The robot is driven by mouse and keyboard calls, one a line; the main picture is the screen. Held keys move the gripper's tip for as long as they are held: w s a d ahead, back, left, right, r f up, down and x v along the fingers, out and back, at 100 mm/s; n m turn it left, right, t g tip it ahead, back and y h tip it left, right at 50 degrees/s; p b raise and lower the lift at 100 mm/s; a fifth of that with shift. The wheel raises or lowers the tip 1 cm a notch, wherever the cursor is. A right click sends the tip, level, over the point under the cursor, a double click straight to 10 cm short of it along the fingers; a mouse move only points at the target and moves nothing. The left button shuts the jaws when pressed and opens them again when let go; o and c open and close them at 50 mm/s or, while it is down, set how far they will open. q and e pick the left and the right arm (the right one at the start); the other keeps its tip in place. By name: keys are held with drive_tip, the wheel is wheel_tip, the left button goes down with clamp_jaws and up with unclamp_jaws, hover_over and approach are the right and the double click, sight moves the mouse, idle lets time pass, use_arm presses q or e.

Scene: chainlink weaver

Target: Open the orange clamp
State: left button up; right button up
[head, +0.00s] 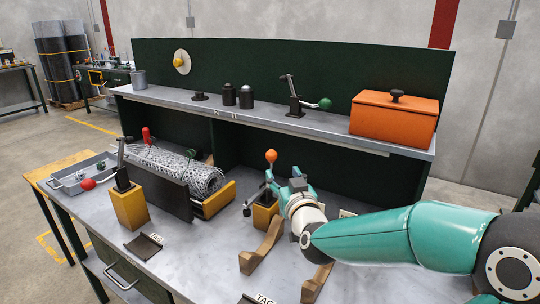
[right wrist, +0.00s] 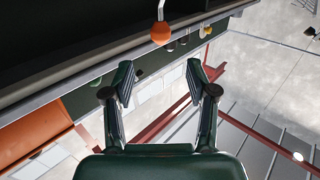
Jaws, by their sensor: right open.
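The orange clamp has an orange ball knob (head: 271,156) on an upright handle above a yellow block (head: 264,217), right of the middle of the bench. My right gripper (head: 272,187) is beside the handle, below the knob, and hides part of the clamp. In the right wrist view the orange knob (right wrist: 161,32) hangs on its pale stem, beyond the fingertips and roughly centred between them. My right gripper (right wrist: 160,78) is open there, with nothing between its fingers. I cannot tell whether it touches the handle. My left gripper is out of view.
A red-knobbed clamp (head: 88,184) on a yellow block and a roll of wire mesh (head: 180,168) are at left. Curved wooden supports (head: 262,246) stand in front of the orange clamp. The shelf above holds a green-knobbed clamp (head: 325,103) and an orange box (head: 393,120).

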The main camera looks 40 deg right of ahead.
sight(273, 158)
drive_tip(key=p+x, duration=0.2)
drive_tip(key=x, duration=1)
drive_tip(key=shift+f, duration=0.1)
clamp_jaws()
